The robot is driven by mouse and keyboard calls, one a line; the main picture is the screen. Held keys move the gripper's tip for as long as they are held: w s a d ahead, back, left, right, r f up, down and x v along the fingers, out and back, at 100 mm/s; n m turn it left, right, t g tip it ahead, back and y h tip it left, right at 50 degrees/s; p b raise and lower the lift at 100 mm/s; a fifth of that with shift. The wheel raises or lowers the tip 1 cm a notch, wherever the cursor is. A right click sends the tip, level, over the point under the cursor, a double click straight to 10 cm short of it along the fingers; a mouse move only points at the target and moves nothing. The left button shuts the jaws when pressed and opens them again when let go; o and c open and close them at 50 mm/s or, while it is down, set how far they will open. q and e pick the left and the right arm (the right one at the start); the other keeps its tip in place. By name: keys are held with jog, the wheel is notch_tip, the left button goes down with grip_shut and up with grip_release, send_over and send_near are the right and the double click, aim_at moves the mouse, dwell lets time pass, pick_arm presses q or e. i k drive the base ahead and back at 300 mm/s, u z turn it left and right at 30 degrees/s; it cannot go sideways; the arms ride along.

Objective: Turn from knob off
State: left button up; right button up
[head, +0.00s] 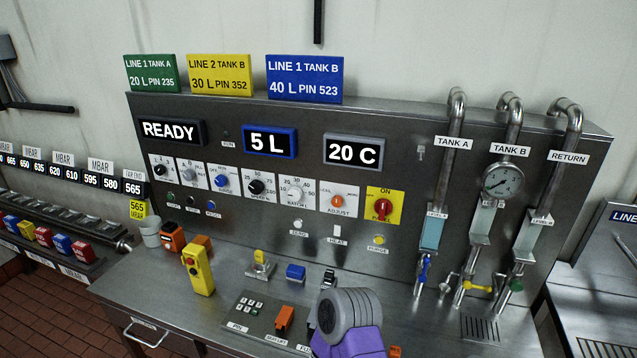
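A row of selector knobs runs along the steel control panel (420,135) in the head view. The first is a black knob (159,169) on a white plate. The second is a grey knob (189,174) on a white plate with small letters around it; this may be the from knob, but its label and pointer are too small to read surely. A blue knob (221,180) and a black knob (255,186) follow to the right. Neither gripper shows clearly. A grey and purple link of my own arm rises at the bottom centre, well below and right of these knobs.
A yellow pendant (197,269) stands on the bench below the knobs, with an orange box (172,238) behind it. A keypad (257,313) and an orange flip cover (285,317) lie near the front. Pipes and a gauge (503,181) are at right.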

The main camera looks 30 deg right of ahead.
aim_at(159, 170)
jog(key=k, duration=1.15)
jog(key=u, duration=1.25)
jog(key=i, duration=3.1)
jog(key=z, duration=1.2)
